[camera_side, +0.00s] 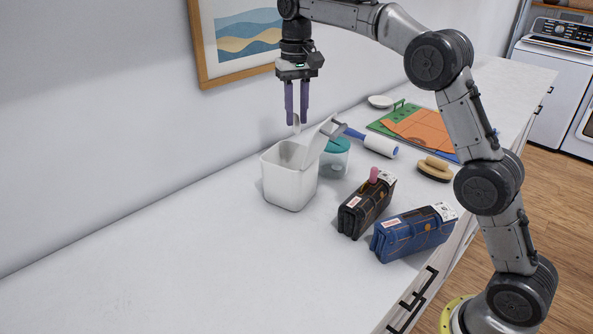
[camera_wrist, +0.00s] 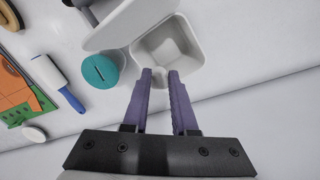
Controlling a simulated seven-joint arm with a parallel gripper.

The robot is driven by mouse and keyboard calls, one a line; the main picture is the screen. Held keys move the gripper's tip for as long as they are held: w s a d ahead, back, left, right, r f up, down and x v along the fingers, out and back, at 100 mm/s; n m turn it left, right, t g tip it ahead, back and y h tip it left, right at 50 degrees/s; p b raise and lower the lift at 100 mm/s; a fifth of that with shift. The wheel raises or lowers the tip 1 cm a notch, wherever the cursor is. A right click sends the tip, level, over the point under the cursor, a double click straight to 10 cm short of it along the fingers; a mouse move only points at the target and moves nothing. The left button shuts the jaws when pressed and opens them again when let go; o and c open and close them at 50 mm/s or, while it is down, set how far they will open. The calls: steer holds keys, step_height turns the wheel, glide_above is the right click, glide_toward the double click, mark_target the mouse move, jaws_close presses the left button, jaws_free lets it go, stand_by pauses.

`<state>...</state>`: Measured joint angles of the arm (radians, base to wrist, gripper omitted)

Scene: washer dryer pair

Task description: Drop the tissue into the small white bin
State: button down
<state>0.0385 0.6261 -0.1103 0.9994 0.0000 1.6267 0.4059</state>
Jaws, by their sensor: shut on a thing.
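The small white bin (camera_side: 287,190) stands upright on the counter. Its lid (camera_side: 317,142) is open, tilted up at the right side. The bin (camera_wrist: 192,42) also shows in the wrist view, with its mouth open and no contents that I can make out. My gripper (camera_side: 297,121) points down above the bin's mouth. Its purple fingers are shut on the tissue (camera_side: 297,126), a small whitish piece showing at the fingertips. In the wrist view my gripper (camera_wrist: 160,73) overlaps the near rim of the bin, and the tissue is hard to tell from the white behind.
A teal-lidded jar (camera_side: 334,158) stands right beside the bin. A blue-handled lint roller (camera_side: 376,145), a brush (camera_side: 434,168), a black case (camera_side: 367,207) and a blue case (camera_side: 414,234) lie further right. The wall is close behind. The counter's left front is clear.

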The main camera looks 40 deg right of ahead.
mark_target(297, 134)
steer(key=shift+f, duration=3.1)
steer(key=c, duration=0.6)
jaws_free()
step_height(297, 134, up, 10)
steer(key=shift+w+r, duration=0.1)
steer(key=shift+r, duration=0.9)
